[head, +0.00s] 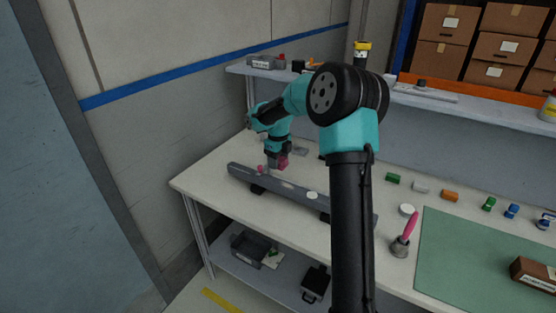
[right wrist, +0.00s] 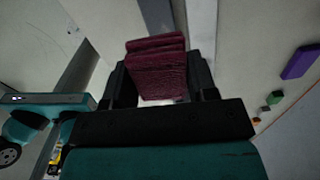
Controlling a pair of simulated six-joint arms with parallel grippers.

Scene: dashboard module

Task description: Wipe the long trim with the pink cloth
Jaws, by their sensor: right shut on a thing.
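The long trim (head: 246,176) is a dark grey bar lying slantwise on the white table, its right part hidden behind my right arm. A pale patch (head: 287,184) and a white round spot (head: 312,195) show on its top. My right gripper (head: 278,156) is by the trim's left half, fingers downward, shut on the folded pink cloth (head: 282,163). In the right wrist view the cloth (right wrist: 156,70) looks dark maroon between the two fingers. I cannot tell whether the cloth touches the trim. My left gripper is not in view.
A pink-handled tool (head: 405,240) stands right of my arm, near a green mat (head: 455,245) with a brown box (head: 533,274). Several small coloured blocks line the table's back. A shelf (head: 480,112) runs behind.

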